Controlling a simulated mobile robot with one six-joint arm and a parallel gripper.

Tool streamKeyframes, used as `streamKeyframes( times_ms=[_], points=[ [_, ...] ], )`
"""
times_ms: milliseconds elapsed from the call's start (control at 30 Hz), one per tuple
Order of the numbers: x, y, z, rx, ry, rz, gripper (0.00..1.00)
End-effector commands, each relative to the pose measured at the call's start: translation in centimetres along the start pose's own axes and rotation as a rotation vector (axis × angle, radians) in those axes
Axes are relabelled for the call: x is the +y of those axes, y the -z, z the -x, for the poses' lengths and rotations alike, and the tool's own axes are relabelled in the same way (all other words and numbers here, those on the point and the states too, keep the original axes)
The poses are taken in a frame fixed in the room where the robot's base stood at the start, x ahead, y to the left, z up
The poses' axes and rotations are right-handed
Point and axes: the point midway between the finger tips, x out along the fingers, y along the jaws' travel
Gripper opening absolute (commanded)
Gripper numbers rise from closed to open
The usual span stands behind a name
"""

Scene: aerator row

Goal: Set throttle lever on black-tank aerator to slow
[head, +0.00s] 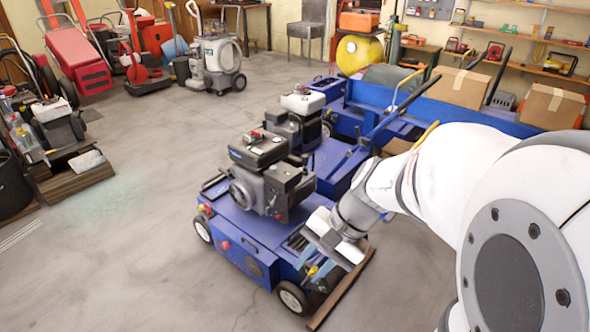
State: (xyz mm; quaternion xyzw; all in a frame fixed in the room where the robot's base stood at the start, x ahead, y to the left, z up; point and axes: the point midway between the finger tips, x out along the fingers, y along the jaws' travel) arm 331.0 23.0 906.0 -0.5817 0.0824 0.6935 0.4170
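The black-tank aerator (258,148) is the nearest machine, with a blue deck, a dark engine and white-rimmed wheels. My gripper (313,267) is low at its right front corner, beside the deck and above the front wheel. Its two bluish fingers stand apart, so it looks open. A small yellow-orange part (312,271) shows between the fingertips; I cannot tell whether it is the throttle lever or whether the fingers touch it. I cannot make out the lever's setting. My wrist hides part of the deck's right side.
A second blue aerator with a white tank (303,101) stands close behind. A brown board (342,290) lies by the near aerator's right side. Cardboard boxes (460,87) stand in a blue bed behind my arm. Grey floor (130,255) is free at left.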

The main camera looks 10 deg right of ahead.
Motion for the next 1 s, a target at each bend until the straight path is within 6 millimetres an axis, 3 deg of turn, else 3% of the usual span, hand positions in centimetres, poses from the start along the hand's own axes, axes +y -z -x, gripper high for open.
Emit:
streamKeyframes(
  times_ms=[33,200,367,500,600,700,800,1000],
  points=[
    [0.8,2.3,-3.4,-0.061,0.081,-0.142,0.27],
    [0.5,9.0,-7.2,-0.249,0.400,-0.576,0.27],
    [2.2,17.6,-8.8,-0.401,0.741,-0.934,0.27],
    [5.7,24.8,-8.9,-0.497,1.021,-1.160,0.27],
    [8.3,28.5,-8.6,-0.538,1.177,-1.262,0.27],
    [10.1,30.7,-8.2,-0.562,1.280,-1.320,0.27],
    [10.8,31.7,-8.0,-0.573,1.330,-1.343,0.27],
    [8.7,32.7,-8.6,-0.576,1.338,-1.345,0.27]
  ],
)
